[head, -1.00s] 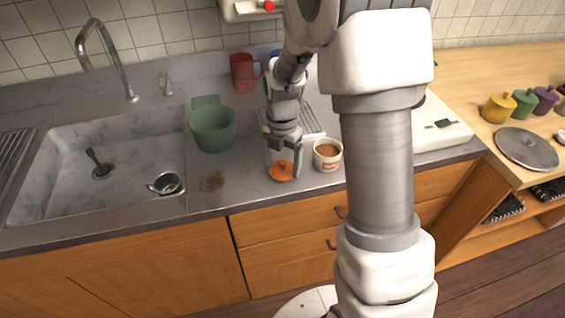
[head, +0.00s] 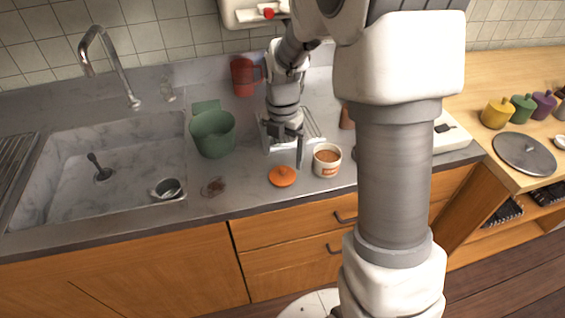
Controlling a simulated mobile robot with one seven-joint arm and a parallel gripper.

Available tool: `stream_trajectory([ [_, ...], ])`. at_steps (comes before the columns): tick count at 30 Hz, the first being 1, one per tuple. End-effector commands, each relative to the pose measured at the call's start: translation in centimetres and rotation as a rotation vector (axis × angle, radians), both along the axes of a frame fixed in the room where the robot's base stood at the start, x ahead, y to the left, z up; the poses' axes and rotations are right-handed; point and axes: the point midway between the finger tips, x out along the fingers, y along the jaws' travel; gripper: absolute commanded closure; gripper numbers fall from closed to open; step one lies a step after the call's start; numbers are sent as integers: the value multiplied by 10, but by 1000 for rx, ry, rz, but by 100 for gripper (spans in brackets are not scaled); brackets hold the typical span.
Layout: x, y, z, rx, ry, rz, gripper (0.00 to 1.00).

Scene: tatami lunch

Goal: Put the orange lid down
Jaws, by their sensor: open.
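The orange lid (head: 282,176) lies flat on the grey counter near its front edge, with its small knob up. My gripper (head: 283,158) is open and empty, just behind and above the lid, with its two fingers pointing down and apart from it. A white cup (head: 326,161) with an orange label and brown contents stands uncovered just right of the lid.
A green container (head: 212,132) and a red mug (head: 242,77) stand behind to the left. A small brown see-through item (head: 214,187) lies left of the lid. The sink (head: 100,180) is farther left. A wire rack (head: 304,127) lies behind my gripper.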

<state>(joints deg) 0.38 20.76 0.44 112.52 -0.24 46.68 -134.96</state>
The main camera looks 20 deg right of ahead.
Motion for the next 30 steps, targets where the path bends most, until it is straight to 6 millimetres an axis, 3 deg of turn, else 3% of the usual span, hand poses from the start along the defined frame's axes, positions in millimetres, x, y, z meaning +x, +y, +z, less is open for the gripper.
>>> stream_trajectory([
  [1,1,0,15,-1,-5,-1,0],
  [6,1,0,46,1,-4,-1,0],
  [16,-6,0,77,-1,-19,-75,0],
  [20,-23,0,100,5,-66,-281,0],
  [30,-90,1,157,109,-211,-1037,0],
])
